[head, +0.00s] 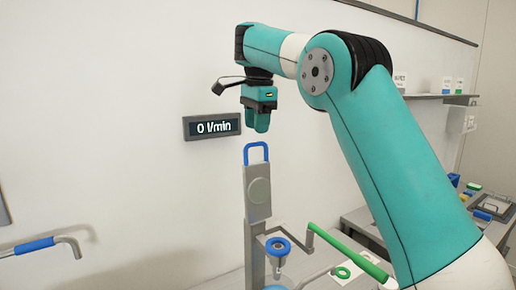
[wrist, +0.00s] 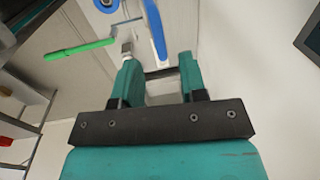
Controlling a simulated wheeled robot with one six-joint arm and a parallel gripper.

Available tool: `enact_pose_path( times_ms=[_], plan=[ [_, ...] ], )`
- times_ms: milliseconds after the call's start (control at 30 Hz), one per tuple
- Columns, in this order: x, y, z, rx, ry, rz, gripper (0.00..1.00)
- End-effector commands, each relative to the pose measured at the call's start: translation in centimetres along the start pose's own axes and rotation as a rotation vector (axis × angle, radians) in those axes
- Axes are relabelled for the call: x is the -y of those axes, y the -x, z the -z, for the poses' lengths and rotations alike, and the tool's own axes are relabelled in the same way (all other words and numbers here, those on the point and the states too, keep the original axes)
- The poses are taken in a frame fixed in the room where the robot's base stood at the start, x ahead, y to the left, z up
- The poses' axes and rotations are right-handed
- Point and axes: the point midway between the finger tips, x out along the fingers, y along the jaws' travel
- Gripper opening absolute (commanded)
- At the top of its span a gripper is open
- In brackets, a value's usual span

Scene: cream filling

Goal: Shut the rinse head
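A grey upright fitting (head: 258,195) stands in front of the wall, with a blue loop handle (head: 256,152) on top. Lower on it are a blue ring (head: 278,246) and a green lever (head: 347,254) slanting down to the right. I cannot tell which part is the rinse head. My gripper (head: 258,130) points down just above the blue loop, apart from it. In the wrist view my gripper (wrist: 160,78) has its fingers apart with nothing between them. The blue loop (wrist: 156,28) and green lever (wrist: 80,49) show beyond the fingers.
A bent pipe with a blue grip (head: 34,246) is at the lower left. A bench with small coloured items (head: 490,207) is at the right, below a shelf (head: 442,97).

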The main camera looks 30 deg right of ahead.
Motion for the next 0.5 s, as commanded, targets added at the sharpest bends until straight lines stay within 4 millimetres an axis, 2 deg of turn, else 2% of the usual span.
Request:
enact_pose_path(
  times_ms=[33, 200, 500],
  plan=[
    [-0.1, -1.6, -0.1, 0.0, 0.001, 0.0, 0.39],
    [-0.2, -3.3, -0.2, 0.0, 0.003, 0.0, 0.39],
    [-0.2, -4.0, -0.2, 0.0, 0.003, 0.001, 0.39]
  ],
)
